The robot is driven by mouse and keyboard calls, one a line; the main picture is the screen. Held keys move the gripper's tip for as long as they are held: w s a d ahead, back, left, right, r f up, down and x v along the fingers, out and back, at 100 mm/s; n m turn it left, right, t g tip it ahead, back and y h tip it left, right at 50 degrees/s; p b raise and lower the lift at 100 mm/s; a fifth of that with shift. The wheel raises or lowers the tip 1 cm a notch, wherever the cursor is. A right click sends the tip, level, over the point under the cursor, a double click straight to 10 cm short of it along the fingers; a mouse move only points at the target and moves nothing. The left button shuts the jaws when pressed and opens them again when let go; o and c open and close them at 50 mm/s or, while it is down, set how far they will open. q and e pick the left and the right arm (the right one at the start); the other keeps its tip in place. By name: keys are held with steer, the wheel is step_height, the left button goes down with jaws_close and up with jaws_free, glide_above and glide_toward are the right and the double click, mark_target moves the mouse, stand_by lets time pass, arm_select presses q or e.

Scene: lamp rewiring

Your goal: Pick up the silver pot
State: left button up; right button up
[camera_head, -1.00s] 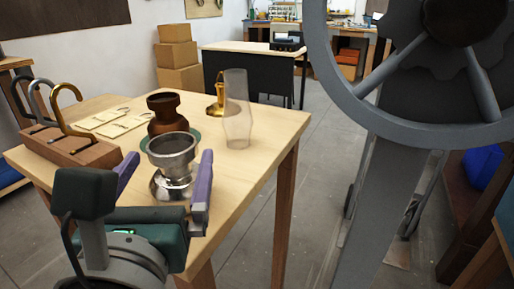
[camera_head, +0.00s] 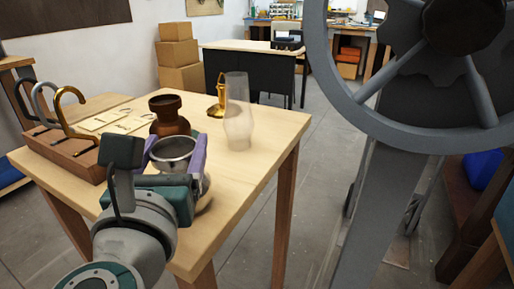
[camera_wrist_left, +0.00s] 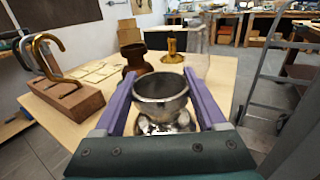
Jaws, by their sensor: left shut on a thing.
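The silver pot (camera_head: 173,149) stands upright on the wooden table, with a wide open cup above a rounded base. It also shows in the left wrist view (camera_wrist_left: 160,90). My left gripper (camera_head: 175,153) has its purple fingers on both sides of the pot's upper cup and is shut on it. The fingers also show in the left wrist view (camera_wrist_left: 160,97). In the head view the gripper body hides much of the pot's lower part. My right gripper is not in view.
A brown pot (camera_head: 169,115) stands close behind the silver one. A clear glass chimney (camera_head: 237,112) and a brass piece (camera_head: 217,100) stand farther back. A wooden block with hooks (camera_head: 68,150) is at left. The table's right front is clear.

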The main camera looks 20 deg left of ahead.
arm_select(q)
jaws_close()
steer(key=shift+r, duration=0.15)
stand_by(0.4)
